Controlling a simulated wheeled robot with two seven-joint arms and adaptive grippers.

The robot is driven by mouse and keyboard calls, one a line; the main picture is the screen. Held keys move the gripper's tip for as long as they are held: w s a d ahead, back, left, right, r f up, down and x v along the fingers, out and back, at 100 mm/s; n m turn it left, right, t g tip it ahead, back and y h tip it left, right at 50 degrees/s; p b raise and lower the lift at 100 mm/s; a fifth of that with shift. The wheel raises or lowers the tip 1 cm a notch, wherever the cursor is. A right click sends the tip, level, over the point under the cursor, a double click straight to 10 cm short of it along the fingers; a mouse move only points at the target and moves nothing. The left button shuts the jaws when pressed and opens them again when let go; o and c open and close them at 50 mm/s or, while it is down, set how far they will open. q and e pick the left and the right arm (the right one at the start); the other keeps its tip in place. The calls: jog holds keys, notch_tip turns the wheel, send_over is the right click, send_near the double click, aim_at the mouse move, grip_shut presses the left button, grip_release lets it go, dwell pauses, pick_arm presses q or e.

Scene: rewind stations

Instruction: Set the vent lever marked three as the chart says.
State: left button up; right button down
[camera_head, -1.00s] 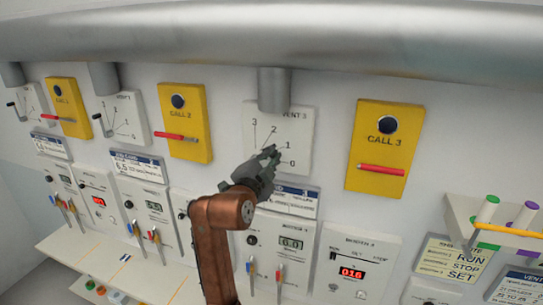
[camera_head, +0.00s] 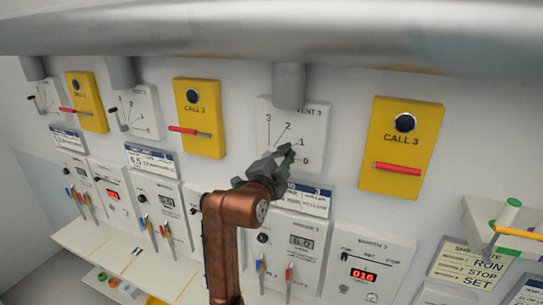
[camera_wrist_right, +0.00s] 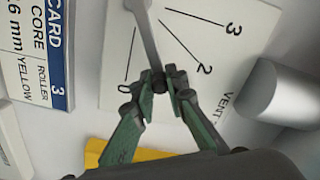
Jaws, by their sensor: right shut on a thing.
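The vent 3 plate (camera_head: 268,112) is a white panel on the wall with marks 0 to 3, below a grey duct. It also fills the middle of the right wrist view (camera_wrist_right: 185,100). My right gripper (camera_head: 289,155) is at its lower right, by marks 1 and 0. In the wrist view the right gripper (camera_wrist_right: 160,85) is shut on the dark end of the grey vent lever (camera_wrist_right: 146,35). The lever points between marks 0 and 2; mark 1 is hidden there. The exact setting cannot be told. My left gripper is not in view.
A card (camera_head: 312,200) for station 3 is below the vent plate, partly behind my gripper; in the wrist view it reads roller yellow. A yellow call 3 box (camera_head: 402,140) with a red handle is to the right. More vent plates and call boxes stand left.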

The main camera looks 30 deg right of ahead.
jog(key=c, duration=2.3)
grip_release()
jog(key=shift+c, duration=0.2)
jog(key=o, duration=0.4)
jog(key=shift+s+a, duration=0.15)
jog(key=shift+a, duration=0.05)
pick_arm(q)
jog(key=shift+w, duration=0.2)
pick_arm(e)
jog(key=v, duration=1.1)
jog(key=shift+s+a, duration=0.15)
jog(key=shift+a, duration=0.1)
jog(key=shift+f, duration=0.1)
